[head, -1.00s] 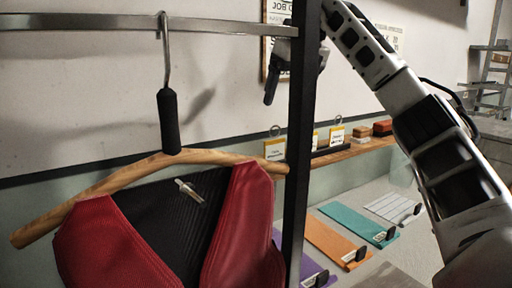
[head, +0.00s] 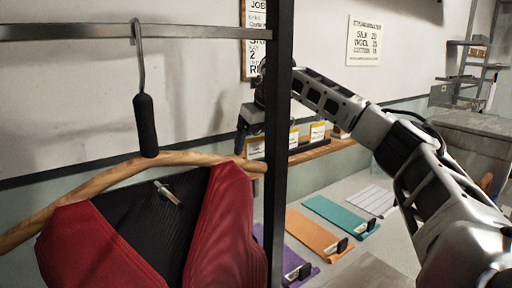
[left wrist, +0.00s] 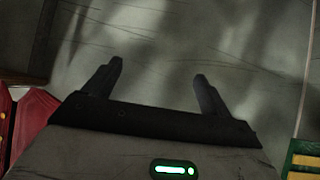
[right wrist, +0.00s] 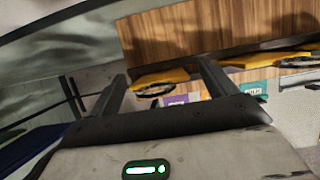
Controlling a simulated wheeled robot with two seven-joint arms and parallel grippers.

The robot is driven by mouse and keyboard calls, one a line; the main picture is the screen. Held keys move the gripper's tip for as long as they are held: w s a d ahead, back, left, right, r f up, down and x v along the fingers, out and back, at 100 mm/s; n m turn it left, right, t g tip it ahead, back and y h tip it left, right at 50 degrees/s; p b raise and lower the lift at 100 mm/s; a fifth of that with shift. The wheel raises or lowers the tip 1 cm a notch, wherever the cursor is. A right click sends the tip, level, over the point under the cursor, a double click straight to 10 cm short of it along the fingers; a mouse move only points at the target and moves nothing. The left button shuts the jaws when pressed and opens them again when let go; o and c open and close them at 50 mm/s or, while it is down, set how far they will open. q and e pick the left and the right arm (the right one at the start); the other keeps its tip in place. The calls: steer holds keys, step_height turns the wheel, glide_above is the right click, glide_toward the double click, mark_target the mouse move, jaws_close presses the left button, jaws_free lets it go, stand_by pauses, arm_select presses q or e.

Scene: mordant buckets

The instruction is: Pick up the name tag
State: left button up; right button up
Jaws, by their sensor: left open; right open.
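Several yellow-and-white tags stand along the wooden shelf in the head view: a left one (head: 255,147), a middle one (head: 293,138) and a right one (head: 317,131). Their lettering is too small to read. My right gripper (head: 240,140) is open and points down near the left tag, partly hidden by the dark post. In the right wrist view, a yellow tag with a black ring (right wrist: 165,78) lies beyond and between the open fingers, with nothing held. Another yellow tag (right wrist: 262,60) is to its right. My left gripper (left wrist: 158,85) is open and empty, facing a grey surface.
A red vest (head: 225,215) hangs on a wooden hanger (head: 90,182) from a metal rail (head: 75,32). A dark upright post (head: 278,190) stands between vest and shelf. Purple, orange (head: 312,232) and teal (head: 340,214) panels lie below the wooden shelf (head: 325,149).

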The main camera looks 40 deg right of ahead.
steer(key=shift+w+f, duration=0.15)
steer(key=shift+f, duration=0.25)
steer(key=c, duration=1)
steer(key=shift+c, duration=0.2)
steer(key=shift+r, duration=0.15)
steer(key=shift+r, duration=0.6)
steer(key=s+d+r, duration=0.3)
steer(key=s+r, duration=0.8)
steer(key=s, duration=0.2)
steer(key=shift+s+d+r+b, duration=0.25)
steer(key=shift+b, duration=0.2)
